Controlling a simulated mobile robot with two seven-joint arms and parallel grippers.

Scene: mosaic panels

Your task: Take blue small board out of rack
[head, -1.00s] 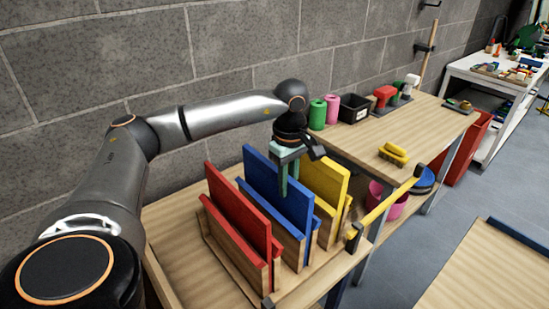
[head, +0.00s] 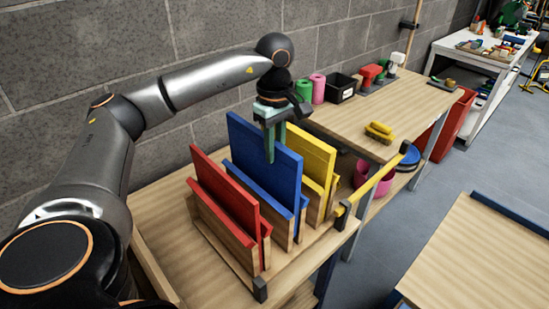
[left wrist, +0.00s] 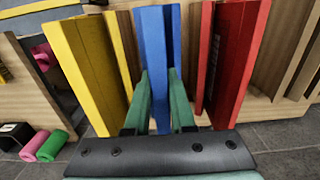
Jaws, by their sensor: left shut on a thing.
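The blue board (head: 262,150) stands upright in the wooden rack (head: 222,262), between a red board (head: 222,185) and a yellow board (head: 312,155). Its top edge is clearly higher than the red board's. Its lower part is hidden behind a blue-topped divider (head: 262,190). My left gripper (head: 274,145) points down over its top edge and is shut on it, one finger on each face. In the left wrist view, the blue board (left wrist: 153,45) lies between the green fingers (left wrist: 160,105). My right gripper is not in view.
A yellow bar (head: 375,188) runs right of the rack. The bench behind holds a black bin (head: 341,87), green and pink rolls (head: 304,91) and a yellow brush (head: 379,131). Another wooden table (head: 480,255) stands at the right. Space above the rack is free.

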